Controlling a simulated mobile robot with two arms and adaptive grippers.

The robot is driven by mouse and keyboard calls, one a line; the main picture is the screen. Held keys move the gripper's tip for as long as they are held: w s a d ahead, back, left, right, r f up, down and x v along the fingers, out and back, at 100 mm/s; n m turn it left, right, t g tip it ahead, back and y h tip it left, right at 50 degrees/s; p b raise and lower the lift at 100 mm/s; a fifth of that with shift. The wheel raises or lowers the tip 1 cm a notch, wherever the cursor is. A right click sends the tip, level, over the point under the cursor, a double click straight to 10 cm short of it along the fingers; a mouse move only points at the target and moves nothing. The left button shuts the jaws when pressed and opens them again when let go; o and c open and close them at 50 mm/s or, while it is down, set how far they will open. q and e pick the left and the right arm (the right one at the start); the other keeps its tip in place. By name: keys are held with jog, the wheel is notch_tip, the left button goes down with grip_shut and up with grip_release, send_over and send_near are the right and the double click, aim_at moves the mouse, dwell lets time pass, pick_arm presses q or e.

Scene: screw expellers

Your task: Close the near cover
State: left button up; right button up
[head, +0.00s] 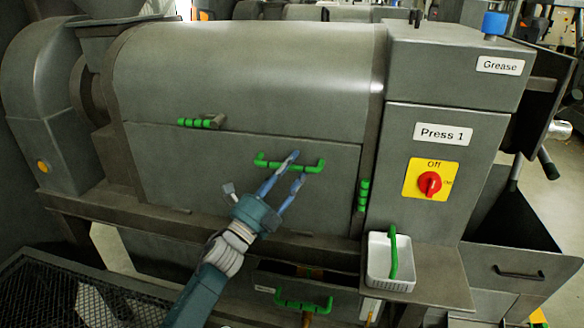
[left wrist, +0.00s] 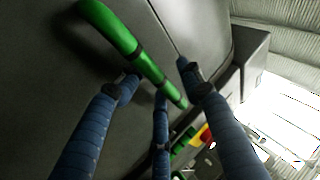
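The near cover (head: 190,165) is the flat grey front panel of the press, with a green bar handle (head: 275,166) near its upper right. In the head view it looks about flush with the rounded housing above. My left gripper (head: 297,167) is at the handle with its blue fingers spread. In the left wrist view the green handle (left wrist: 115,35) runs between the open fingers (left wrist: 160,80), close to the fingertips; I cannot tell whether they touch it. My right gripper is not in view.
Green latches sit on the upper seam (head: 195,123) and at the panel's right edge (head: 363,195). A red switch (head: 429,184) is on the Press 1 cabinet. A white bin (head: 390,262) stands on a ledge at lower right. A lower green handle (head: 303,304) is below my arm.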

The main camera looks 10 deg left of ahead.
pick_arm(q)
jog(key=v, duration=1.2)
jog(key=a+f+n+g+y, duration=0.1)
jog(key=a+f+n+y, duration=0.2)
jog(key=f, duration=0.8)
jog(key=a+f+n+g+y, duration=0.1)
jog(key=f+n+g+y, duration=0.15)
jog(key=f+n, duration=0.6)
jog(key=s+a+f+n+g+y+b, duration=0.1)
jog(key=s+f, duration=0.2)
jog(key=f, duration=0.6)
jog(key=s+f+n+g+y, duration=0.15)
jog(key=s+f, duration=0.25)
jog(key=f, duration=0.5)
jog(key=s+a+f+n+g+y+b, duration=0.1)
jog(key=s+f+g, duration=0.15)
jog(key=f, duration=0.65)
jog(key=s+f+n+g+y, duration=0.1)
jog(key=s+f+n+g, duration=0.25)
jog(key=s+f, duration=0.95)
jog(key=s+f+n+g, duration=0.35)
jog(key=s+f, duration=0.65)
jog(key=s, duration=0.7)
jog(key=s+f+n+g+b, duration=0.1)
jog(key=s+f+g, duration=0.2)
jog(key=s, duration=1.1)
jog(key=shift+s+d+g, duration=0.2)
jog(key=shift+d+g, duration=0.25)
jog(key=shift+d, duration=0.05)
jog(key=shift+w+f, duration=0.1)
